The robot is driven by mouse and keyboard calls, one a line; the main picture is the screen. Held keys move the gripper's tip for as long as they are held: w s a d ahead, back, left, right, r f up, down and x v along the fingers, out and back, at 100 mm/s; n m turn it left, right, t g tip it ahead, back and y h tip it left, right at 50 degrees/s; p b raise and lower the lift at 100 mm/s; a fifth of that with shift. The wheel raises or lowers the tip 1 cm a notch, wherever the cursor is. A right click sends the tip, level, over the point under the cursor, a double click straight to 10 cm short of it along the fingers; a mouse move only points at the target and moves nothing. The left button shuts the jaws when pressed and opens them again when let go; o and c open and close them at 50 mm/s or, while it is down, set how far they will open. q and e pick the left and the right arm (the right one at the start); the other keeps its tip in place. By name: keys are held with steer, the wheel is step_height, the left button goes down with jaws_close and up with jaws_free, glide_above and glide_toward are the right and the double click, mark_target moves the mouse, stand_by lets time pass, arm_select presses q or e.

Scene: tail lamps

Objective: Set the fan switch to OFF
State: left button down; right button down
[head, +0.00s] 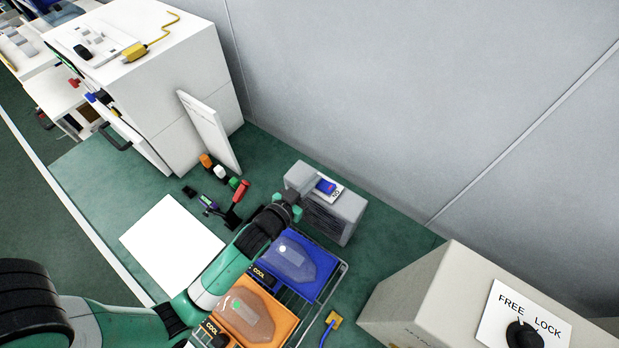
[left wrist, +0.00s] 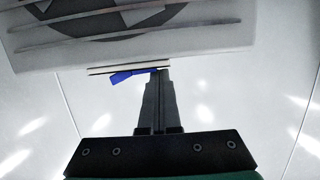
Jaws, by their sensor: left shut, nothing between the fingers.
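The fan (head: 327,213) is a grey box with a slatted front, standing on the green surface near the wall. Its blue switch (head: 326,185) sits on a white plate on top; dark lettering that looks like ON shows beside it. The left wrist view shows the fan's grille (left wrist: 120,30) and the blue switch (left wrist: 133,76), which is tilted. My left gripper (left wrist: 160,73) is shut and empty, its fingertips at the right end of the switch; I cannot tell if they touch. In the head view my left gripper (head: 291,198) is at the fan's near left side, its fingertips unclear.
A wire basket (head: 334,290) with a blue pouch (head: 291,262) and an orange pouch (head: 257,318) lies below the fan. A beige box (head: 440,300) with a FREE/LOCK knob (head: 523,334) stands right. A white cabinet (head: 165,95) stands left. A white sheet (head: 172,247) lies left of my arm.

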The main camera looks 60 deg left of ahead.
arm_select(q)
steer(key=shift+f, duration=0.2)
step_height(320, 180, up, 4)
steer(key=p, duration=0.4)
steer(key=shift+r, duration=0.2)
steer(key=v, duration=1)
steer(key=shift+a, duration=0.25)
